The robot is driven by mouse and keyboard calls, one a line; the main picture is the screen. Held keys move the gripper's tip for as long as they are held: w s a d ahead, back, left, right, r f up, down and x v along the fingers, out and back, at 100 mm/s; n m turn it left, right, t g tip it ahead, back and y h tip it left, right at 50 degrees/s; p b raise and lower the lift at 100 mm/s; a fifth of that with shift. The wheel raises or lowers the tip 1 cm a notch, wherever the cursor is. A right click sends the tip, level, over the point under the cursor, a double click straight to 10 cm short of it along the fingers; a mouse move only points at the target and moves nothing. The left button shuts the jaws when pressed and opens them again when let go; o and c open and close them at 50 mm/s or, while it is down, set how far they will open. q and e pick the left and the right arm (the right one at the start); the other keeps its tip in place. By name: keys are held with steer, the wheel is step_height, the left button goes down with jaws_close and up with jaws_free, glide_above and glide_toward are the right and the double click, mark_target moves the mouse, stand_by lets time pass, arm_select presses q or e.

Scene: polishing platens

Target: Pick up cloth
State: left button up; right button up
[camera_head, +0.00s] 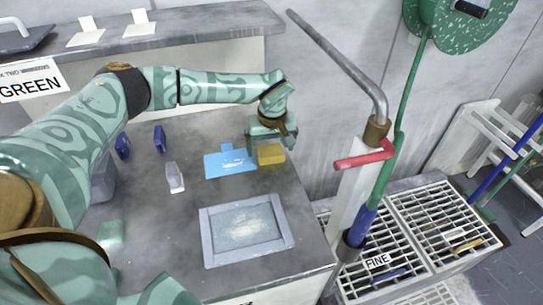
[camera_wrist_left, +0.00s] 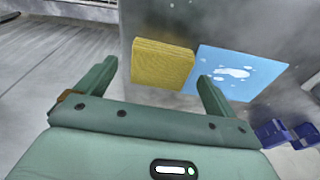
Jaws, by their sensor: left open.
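The cloth (camera_head: 225,165) is light blue with pale splotches and lies flat on the grey worktop, with a small tab at its far edge. In the left wrist view the cloth (camera_wrist_left: 245,68) lies to the right, partly behind a finger. A yellow sponge-like block (camera_head: 271,155) sits close beside it; it shows between the fingers in the wrist view (camera_wrist_left: 162,64). My left gripper (camera_head: 270,140) is open and empty, over the far side of the block, right of the cloth. Its fingers (camera_wrist_left: 157,74) frame the block. My right gripper is out of view.
A grey-framed tray (camera_head: 208,240) stands nearer on the worktop (camera_head: 180,230). A white-and-grey tool (camera_head: 174,177) and blue items (camera_head: 160,138) are on the left. A bent pipe (camera_head: 345,62) with a red handle (camera_head: 366,157) rises at right, beside slatted grates (camera_head: 435,215).

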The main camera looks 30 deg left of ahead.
mark_target(269, 150)
arm_select(q)
steer(key=shift+w+f, duration=0.1)
steer(key=shift+f, duration=0.45)
steer(key=shift+r, duration=0.15)
steer(key=c, duration=1)
steer(key=shift+c, duration=0.2)
steer(key=shift+r, duration=0.25)
steer(key=r+p, duration=0.1)
steer(key=r, duration=0.1)
steer(key=r+p, duration=0.1)
steer(key=r, duration=0.1)
steer(key=shift+s+r, duration=0.1)
steer(key=shift+s, duration=0.3)
steer(key=s+d+r+p, duration=0.3)
steer(key=s+r, duration=0.5)
steer(key=s, duration=0.5)
steer(key=shift+d+r+p, duration=0.15)
steer(key=shift+d+p, duration=0.05)
steer(key=shift+p, duration=0.6)
